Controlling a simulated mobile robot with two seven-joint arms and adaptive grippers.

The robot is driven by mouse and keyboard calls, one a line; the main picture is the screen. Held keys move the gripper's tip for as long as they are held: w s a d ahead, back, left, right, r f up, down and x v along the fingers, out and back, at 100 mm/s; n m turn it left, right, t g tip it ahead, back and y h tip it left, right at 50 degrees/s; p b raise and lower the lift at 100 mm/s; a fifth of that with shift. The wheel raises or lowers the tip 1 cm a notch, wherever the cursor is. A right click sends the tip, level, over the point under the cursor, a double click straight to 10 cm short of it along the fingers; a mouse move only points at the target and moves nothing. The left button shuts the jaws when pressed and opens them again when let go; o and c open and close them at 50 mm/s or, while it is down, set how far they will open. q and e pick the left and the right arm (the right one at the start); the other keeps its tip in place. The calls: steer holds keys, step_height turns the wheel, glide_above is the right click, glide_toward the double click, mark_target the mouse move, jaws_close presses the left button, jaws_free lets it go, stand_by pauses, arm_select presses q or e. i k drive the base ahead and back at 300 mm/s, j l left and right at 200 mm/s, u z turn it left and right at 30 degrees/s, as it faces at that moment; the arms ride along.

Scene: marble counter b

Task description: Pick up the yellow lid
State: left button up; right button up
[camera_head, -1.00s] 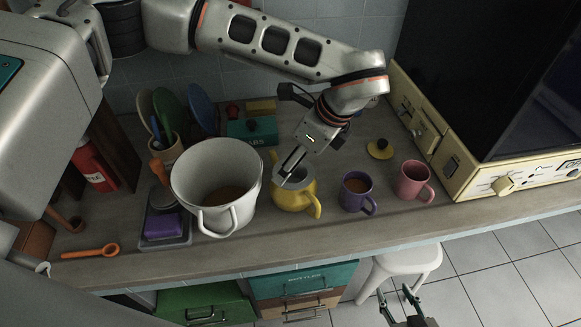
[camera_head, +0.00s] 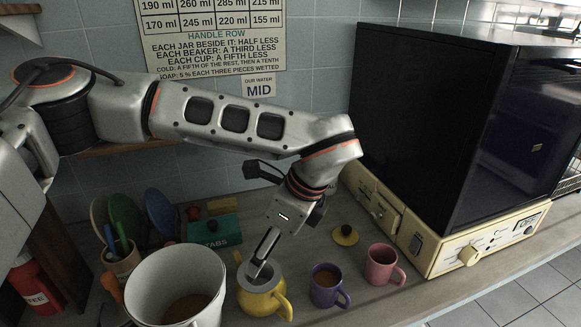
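The yellow lid (camera_head: 345,235), a small disc with a dark knob, lies on the counter behind the purple and pink mugs, near the cream panel of the black appliance. My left gripper (camera_head: 257,268) points down at the open mouth of the yellow pot (camera_head: 263,297), left of the lid and apart from it. Its fingers show edge-on at the pot's mouth, so I cannot tell whether they are open or shut, or whether they touch the pot. My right gripper is out of view.
A purple mug (camera_head: 328,286) and a pink mug (camera_head: 383,265) stand in front of the lid. A large white pot (camera_head: 150,285) stands left of the yellow pot. A green TABS box (camera_head: 214,231) is behind. The black appliance (camera_head: 430,130) bounds the right.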

mark_target(344, 235)
steer(key=k+l, duration=0.1)
steer(key=k, duration=0.4)
steer(key=k+l, duration=0.1)
steer(key=k, duration=0.4)
